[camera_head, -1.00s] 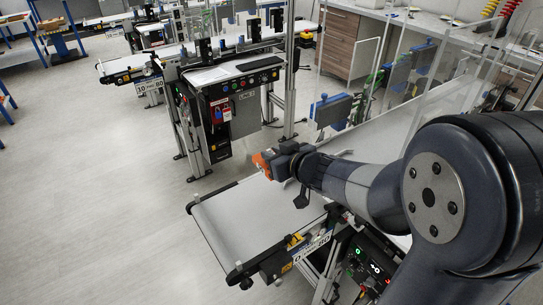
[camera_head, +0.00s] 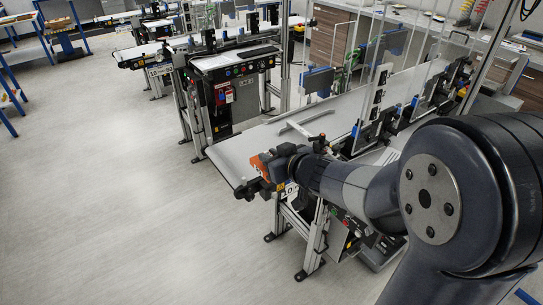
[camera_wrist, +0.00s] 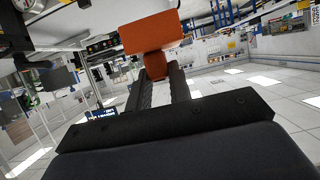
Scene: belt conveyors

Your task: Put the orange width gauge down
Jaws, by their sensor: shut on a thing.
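The orange width gauge (camera_wrist: 150,34) is held between the two dark fingers of my gripper (camera_wrist: 163,82) in the wrist view. Its wide orange block is beyond the fingertips, and a narrower orange part sits between them. In the head view, the orange gauge (camera_head: 261,164) shows at the end of my gripper (camera_head: 277,160), over the near left end of a grey belt conveyor (camera_head: 235,146). I cannot tell from this view whether the gauge touches the belt.
A pale curved bar (camera_head: 305,121) lies across the belt. Clear panels and dark fixtures (camera_head: 372,110) stand along the belt's right side. A machine with a red tag (camera_head: 224,93) stands behind. Bare floor (camera_head: 110,190) is open at left.

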